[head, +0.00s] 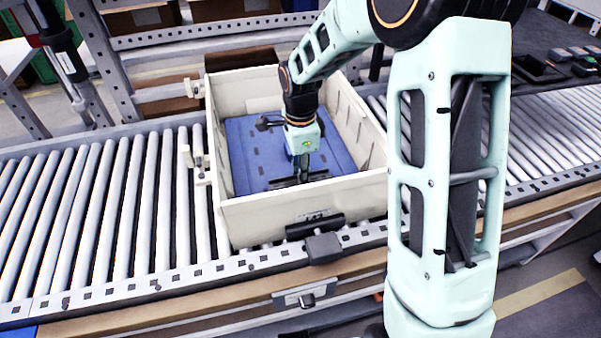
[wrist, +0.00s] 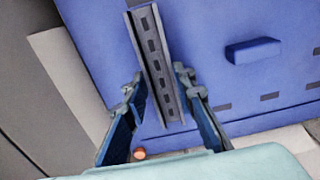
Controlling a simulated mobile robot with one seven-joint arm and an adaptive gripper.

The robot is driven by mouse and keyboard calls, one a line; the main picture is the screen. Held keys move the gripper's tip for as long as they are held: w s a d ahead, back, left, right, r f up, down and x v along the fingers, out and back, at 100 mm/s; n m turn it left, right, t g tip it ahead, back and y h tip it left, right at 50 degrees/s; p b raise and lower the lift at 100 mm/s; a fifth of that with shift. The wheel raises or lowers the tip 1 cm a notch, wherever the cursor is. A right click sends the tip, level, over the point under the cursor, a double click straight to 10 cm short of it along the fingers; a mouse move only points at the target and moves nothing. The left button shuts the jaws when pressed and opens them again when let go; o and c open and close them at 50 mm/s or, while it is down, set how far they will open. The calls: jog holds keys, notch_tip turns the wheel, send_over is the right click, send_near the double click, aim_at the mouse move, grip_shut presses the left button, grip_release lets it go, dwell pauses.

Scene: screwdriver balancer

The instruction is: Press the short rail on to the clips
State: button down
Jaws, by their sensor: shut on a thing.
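The short rail, a grey slotted metal channel, shows in the wrist view (wrist: 155,55) between the two fingers of my gripper (wrist: 158,88). My gripper is shut on it, with much of the rail standing out beyond the fingertips. The rail is over or against a blue panel (wrist: 95,25); I cannot tell whether it touches. In the head view my gripper (head: 301,172) points down inside a cream crate, with a dark bar low at its fingers above the blue panel (head: 245,160). I cannot make out the clips; the rail or gripper may hide them.
The cream crate (head: 262,212) stands on a roller conveyor (head: 120,215), its walls close around my gripper. A blue raised block (wrist: 252,50) sits on the panel right of the rail. A dark part (head: 268,122) lies in the crate behind. A small orange round thing (wrist: 139,154) shows near the left finger.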

jog(key=shift+f+b, duration=0.4)
dwell(1.2)
jog(key=c, duration=1.5)
grip_release()
notch_tip(320, 180, up, 12)
jog(key=shift+r, duration=0.1)
